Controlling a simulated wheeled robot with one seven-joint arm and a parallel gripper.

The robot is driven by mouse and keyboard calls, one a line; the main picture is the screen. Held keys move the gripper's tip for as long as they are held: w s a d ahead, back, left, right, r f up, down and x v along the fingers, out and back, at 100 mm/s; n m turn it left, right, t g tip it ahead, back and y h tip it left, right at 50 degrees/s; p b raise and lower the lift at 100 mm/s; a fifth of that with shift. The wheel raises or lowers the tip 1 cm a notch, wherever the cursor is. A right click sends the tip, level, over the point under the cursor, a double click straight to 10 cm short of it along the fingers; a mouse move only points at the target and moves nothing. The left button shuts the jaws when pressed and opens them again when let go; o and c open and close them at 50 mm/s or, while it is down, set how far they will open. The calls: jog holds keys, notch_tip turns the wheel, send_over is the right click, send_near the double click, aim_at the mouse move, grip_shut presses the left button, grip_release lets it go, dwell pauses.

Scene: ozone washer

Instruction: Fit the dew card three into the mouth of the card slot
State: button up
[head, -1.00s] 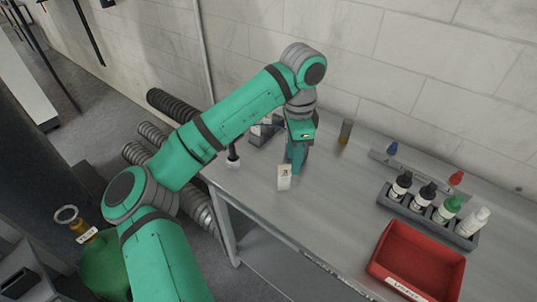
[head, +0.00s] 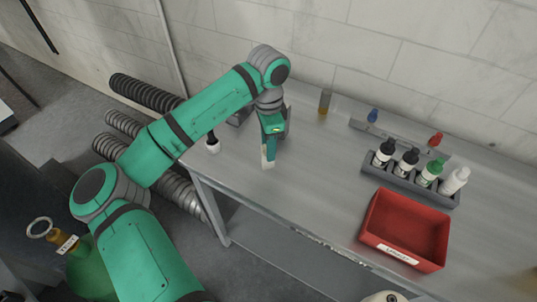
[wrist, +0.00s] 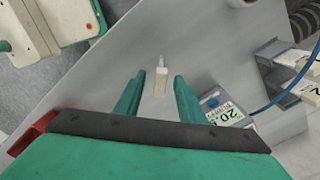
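The dew card, a small cream card (head: 268,158), stands upright on the bench at the tips of my gripper (head: 269,146) in the head view. The wrist view shows the card (wrist: 162,79) nearly edge-on between the two green fingers of my gripper (wrist: 158,88). A gap shows on each side of it, so the gripper is open around it and not closed on it. In the head view the fingers cover part of the card. I cannot make out the card slot's mouth for certain. A grey box (wrist: 273,54) with a blue cable stands right of the card.
A block labelled "20.0" (wrist: 224,111) lies close to the right finger. A red tray (head: 366,228), a rack of several bottles (head: 412,190) and an amber vial (head: 325,102) are on the bench. A black-topped white bottle (head: 212,145) stands left.

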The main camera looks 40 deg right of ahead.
jog(key=shift+f, duration=1.5)
grip_shut()
jog(key=shift+r, duration=0.15)
jog(key=shift+r, duration=0.25)
notch_tip(320, 180, up, 2)
jog(key=shift+r, duration=0.2)
jog(key=s+a+r, duration=0.2)
jog(key=s+r, duration=0.7)
jog(key=s, duration=0.4)
jog(key=shift+s+a+r, duration=0.35)
jog(key=shift+a+r, duration=0.05)
